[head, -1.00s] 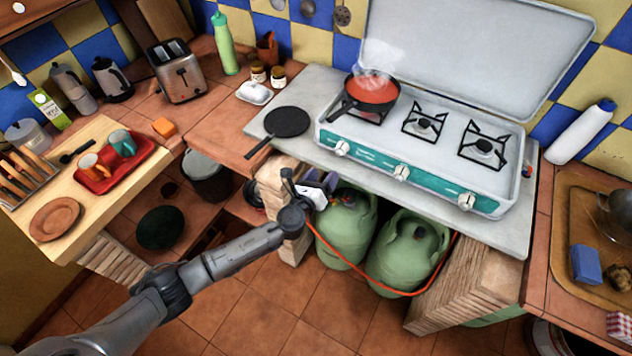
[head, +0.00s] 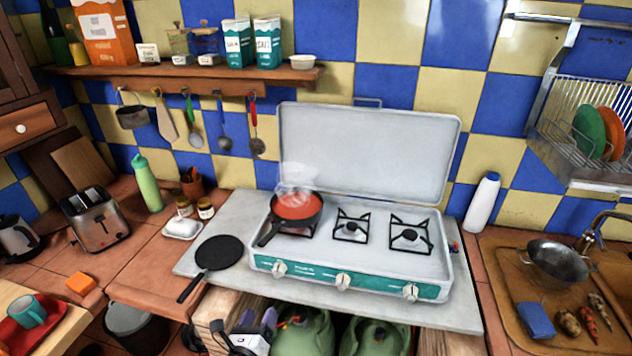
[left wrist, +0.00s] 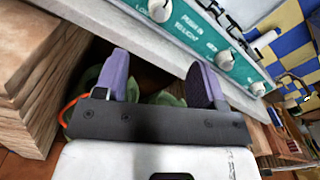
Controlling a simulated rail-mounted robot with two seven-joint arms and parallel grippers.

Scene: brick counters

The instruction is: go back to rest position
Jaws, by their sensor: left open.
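My left gripper (head: 253,328) is at the bottom of the head view, low in front of the stove counter and above the green gas bottles. In the left wrist view its two purple fingers (left wrist: 160,85) stand apart with nothing between them. The stove's knob panel (left wrist: 205,45) is just beyond the fingers there. My right gripper is in neither view.
The stove (head: 340,283) carries a pan of red sauce (head: 297,207) that steams. A flat black pan (head: 218,253) lies on the grey slab, its handle over the front edge. Green gas bottles (head: 303,333) stand below. Stacked wooden boards (left wrist: 30,80) are close to the gripper's left.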

